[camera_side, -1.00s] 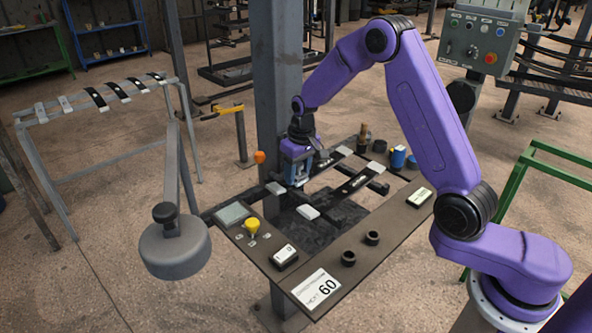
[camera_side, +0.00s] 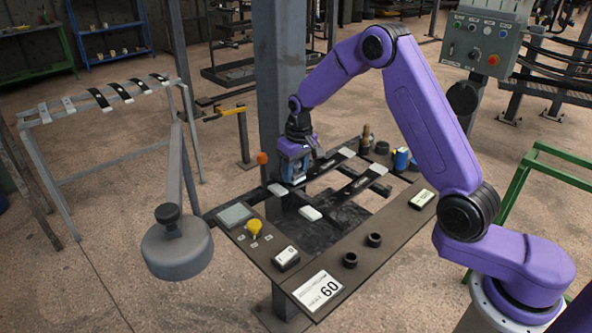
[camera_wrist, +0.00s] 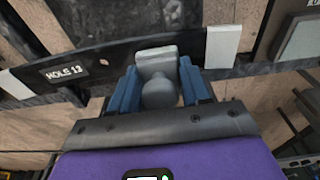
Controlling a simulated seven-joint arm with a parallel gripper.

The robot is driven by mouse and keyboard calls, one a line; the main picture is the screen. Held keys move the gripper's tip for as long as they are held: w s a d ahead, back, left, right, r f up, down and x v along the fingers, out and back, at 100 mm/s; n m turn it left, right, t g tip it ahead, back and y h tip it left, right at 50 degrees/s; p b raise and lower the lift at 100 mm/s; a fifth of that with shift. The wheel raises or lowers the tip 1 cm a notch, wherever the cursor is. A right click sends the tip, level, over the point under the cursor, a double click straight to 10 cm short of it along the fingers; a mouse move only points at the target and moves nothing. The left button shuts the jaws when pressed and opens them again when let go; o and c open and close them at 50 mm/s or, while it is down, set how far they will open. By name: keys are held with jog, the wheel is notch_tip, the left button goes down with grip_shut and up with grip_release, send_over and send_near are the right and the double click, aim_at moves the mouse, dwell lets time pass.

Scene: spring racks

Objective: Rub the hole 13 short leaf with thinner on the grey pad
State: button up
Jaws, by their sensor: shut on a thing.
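My gripper (camera_side: 298,180) is shut on the knob of the grey pad (camera_wrist: 157,60), with blue fingers on both sides of the knob in the wrist view. The hole 13 leaf (camera_wrist: 110,62) is a dark strip lying across white end blocks, with its label to the left of my gripper in the wrist view. It is the back leaf (camera_side: 325,167) in the side view. The pad overlaps the leaf, towards the leaf's left end in the side view. I cannot tell whether it touches the leaf. My fingers mostly hide the pad in the side view.
A second dark leaf (camera_side: 355,186) lies in front. A blue can (camera_side: 401,158) and a brown bottle (camera_side: 365,137) stand at the back right. A yellow piece (camera_side: 254,227) and a grey plate (camera_side: 235,215) are at the front left. A post (camera_side: 277,80) rises close behind my gripper.

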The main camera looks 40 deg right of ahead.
jog(key=shift+s, duration=0.1)
jog(key=shift+s, duration=0.9)
jog(key=shift+w, duration=1)
jog(key=shift+s, duration=1.05)
jog(key=shift+w, duration=0.2)
